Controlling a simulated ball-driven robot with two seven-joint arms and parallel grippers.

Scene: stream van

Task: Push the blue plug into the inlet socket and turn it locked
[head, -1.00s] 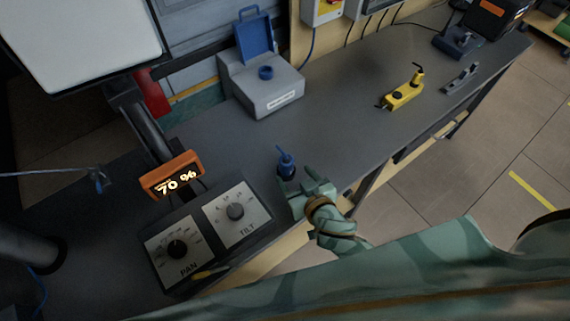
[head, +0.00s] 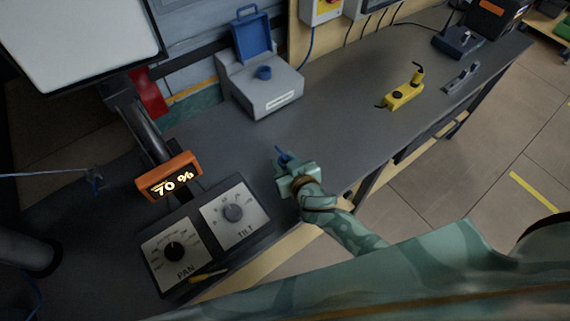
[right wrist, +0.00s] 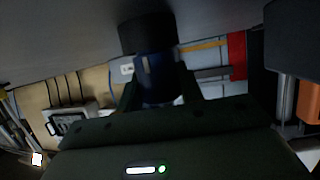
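The blue plug (head: 281,154) stands on the grey bench, mostly hidden by my right gripper (head: 286,168). In the right wrist view the plug's blue body (right wrist: 153,80) with a dark end sits between the two fingers. The fingers lie close along both its sides; whether they press on it I cannot tell. The inlet socket (head: 264,72) is a round blue fitting on top of a grey box (head: 268,97), with its blue lid (head: 252,37) raised behind it. The plug is apart from the socket. My left gripper is not in view.
A control panel (head: 205,228) with PAN and TILT dials and an orange 70 % display (head: 169,177) stand left of my right gripper. A yellow tool (head: 402,92) and a grey bracket (head: 461,77) lie to the right. Bench between plug and box is clear.

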